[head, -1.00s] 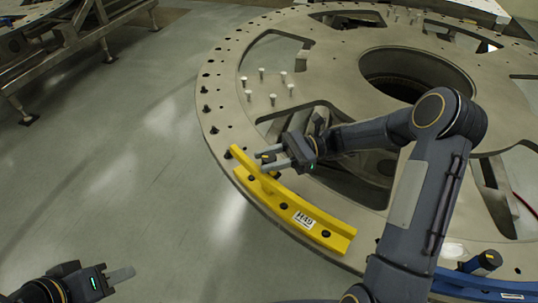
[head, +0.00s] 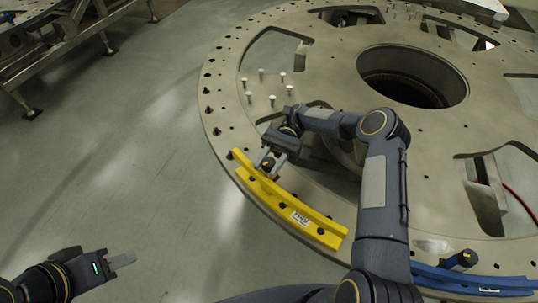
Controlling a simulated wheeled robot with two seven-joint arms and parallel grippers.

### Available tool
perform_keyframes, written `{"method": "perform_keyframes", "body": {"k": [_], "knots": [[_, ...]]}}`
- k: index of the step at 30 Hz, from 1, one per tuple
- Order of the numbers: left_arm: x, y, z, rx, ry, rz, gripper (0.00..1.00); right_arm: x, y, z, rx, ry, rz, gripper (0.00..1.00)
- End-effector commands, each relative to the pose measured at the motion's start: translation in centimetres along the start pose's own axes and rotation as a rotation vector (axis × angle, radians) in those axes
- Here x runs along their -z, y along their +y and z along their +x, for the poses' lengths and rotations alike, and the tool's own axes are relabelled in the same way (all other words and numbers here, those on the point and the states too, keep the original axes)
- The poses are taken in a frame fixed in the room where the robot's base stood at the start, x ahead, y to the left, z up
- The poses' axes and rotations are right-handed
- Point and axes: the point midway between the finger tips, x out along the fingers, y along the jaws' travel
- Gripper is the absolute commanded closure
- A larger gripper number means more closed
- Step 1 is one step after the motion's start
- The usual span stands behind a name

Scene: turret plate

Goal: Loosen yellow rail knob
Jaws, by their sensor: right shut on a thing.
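The curved yellow rail (head: 300,218) lies along the near left edge of the large turret plate. It has dark bolt holes and a white label. My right gripper (head: 268,169) points down at the far end of the rail and is shut on the yellow rail knob (head: 267,163). The fingers hide most of the knob. My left gripper (head: 124,260) is over the floor at the lower left, well away from the rail. Its fingers are seen edge-on, so its opening is not clear.
The turret plate (head: 225,95) has several upright pale pins, dark bolts and large cut-outs. A metal stand (head: 70,45) is at the upper left. The floor between is clear.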

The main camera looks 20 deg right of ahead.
Motion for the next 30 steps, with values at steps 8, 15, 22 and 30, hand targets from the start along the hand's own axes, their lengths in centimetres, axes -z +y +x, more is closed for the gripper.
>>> {"method": "perform_keyframes", "body": {"k": [8,15,22,30], "knots": [[0.39,0.36,-0.79,0.000,0.000,0.000,0.64,-0.15,-0.06,0.02,-0.031,-0.002,-0.003,0.89],[0.36,0.34,-0.74,0.000,0.000,0.000,0.64,-0.12,-0.06,0.02,-0.031,-0.002,-0.004,0.89],[0.37,0.34,-0.74,0.000,0.000,0.000,0.64,-0.10,-0.04,0.02,-0.031,-0.001,-0.003,0.45],[0.35,0.33,-0.71,0.000,0.000,0.000,0.64,-0.08,-0.02,0.01,-0.031,-0.001,-0.002,0.45]]}}
